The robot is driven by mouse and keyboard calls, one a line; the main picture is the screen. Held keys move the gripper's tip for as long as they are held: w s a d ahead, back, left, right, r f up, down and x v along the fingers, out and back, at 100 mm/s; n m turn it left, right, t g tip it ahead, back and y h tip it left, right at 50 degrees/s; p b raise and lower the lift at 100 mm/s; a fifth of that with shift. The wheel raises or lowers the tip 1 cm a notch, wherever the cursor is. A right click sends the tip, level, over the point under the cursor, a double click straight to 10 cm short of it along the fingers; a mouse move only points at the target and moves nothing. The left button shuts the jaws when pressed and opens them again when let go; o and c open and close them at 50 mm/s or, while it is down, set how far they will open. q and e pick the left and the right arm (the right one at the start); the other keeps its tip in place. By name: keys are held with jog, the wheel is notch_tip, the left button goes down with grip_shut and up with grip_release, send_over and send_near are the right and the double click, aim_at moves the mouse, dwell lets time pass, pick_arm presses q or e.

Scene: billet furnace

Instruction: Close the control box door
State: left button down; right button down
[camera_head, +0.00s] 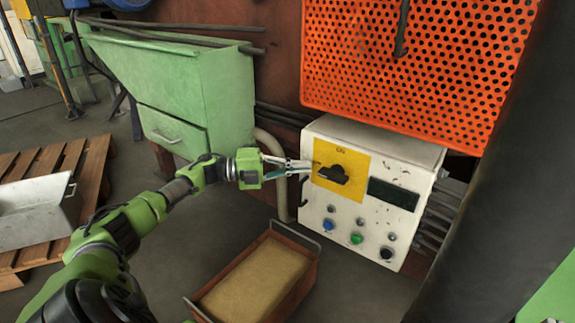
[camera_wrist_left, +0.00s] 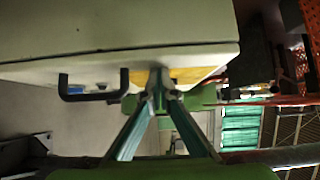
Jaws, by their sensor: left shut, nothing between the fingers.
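The control box (camera_head: 418,228) is white, with a yellow panel (camera_head: 350,162), a black rotary switch (camera_head: 332,174), a dark display and several buttons on its front door. The door looks flush or nearly flush with the box; I cannot tell if a small gap is left. A small black handle (camera_head: 303,190) sits at the door's left edge, and it also shows in the wrist view (camera_wrist_left: 92,88). My left gripper (camera_head: 309,165) is shut and empty, its tips at the door's left part near the yellow panel. In the wrist view its fingertips (camera_wrist_left: 161,82) meet against or just before the door.
An orange perforated panel (camera_head: 420,65) hangs above the box. A brown bin (camera_head: 258,280) with wire handles stands on the floor below. A green cabinet (camera_head: 180,90) is behind my left arm. A wooden pallet (camera_head: 72,165) with a grey metal tray (camera_head: 35,212) lies left.

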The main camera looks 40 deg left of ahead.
pick_arm(q)
jog(key=v, duration=1.2)
pick_arm(e)
jog(key=shift+w+d+f, duration=0.1)
jog(key=shift+w+f, duration=0.1)
jog(key=shift+w, duration=0.05)
pick_arm(q)
jog(key=shift+d, duration=0.1)
